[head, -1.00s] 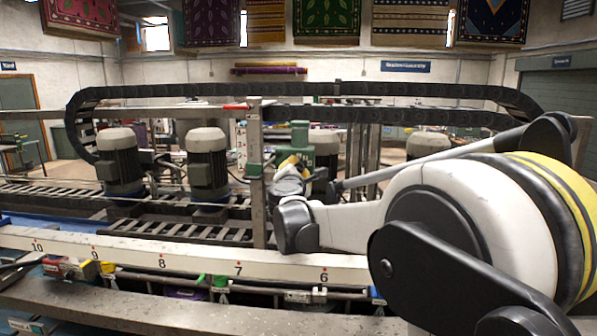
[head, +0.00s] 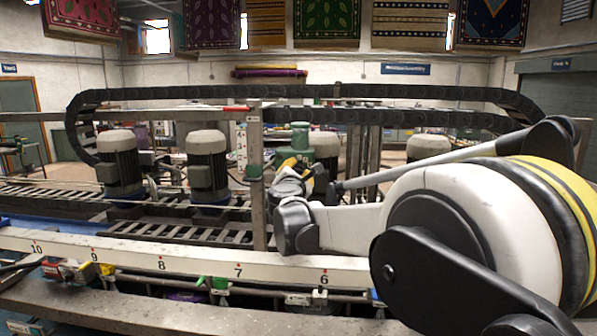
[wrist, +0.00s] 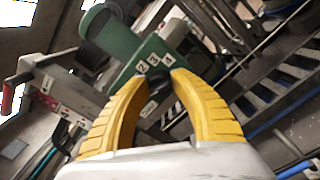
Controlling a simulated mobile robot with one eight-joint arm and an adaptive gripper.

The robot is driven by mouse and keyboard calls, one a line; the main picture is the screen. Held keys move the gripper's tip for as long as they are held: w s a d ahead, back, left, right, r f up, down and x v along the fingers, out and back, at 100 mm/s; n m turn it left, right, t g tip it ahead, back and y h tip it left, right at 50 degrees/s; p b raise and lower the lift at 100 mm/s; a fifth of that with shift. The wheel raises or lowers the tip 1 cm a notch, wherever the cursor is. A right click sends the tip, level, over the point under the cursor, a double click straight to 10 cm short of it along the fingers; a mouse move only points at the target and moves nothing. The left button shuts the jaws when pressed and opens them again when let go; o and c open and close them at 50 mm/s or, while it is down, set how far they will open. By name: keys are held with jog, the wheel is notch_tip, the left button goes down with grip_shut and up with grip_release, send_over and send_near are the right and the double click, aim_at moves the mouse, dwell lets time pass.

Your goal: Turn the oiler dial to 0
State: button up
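The oiler is a green housing with a rounded cap (wrist: 97,24) in the wrist view; in the head view its green body (head: 300,133) stands behind the upright post. White tiles numbered 2, 3 and 4 (wrist: 154,62) sit on its face. The black oiler dial (wrist: 157,84) lies just below these numbers, between my yellow fingertips. My gripper (wrist: 163,80) is closed in around the dial, one finger on each side. The fingers hide much of the dial, and I cannot read its setting. No 0 mark is visible. In the head view my gripper (head: 288,163) reaches the oiler's front.
A steel post (head: 255,180) stands just left of my gripper. A white numbered rail (head: 200,258) runs across the front. Grey motors (head: 207,165) stand to the left. A red-handled lever (wrist: 8,97) is at the left in the wrist view.

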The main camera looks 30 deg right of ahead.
jog(key=shift+o, duration=1.4)
jog(key=v, duration=1.2)
jog(key=shift+s, duration=0.1)
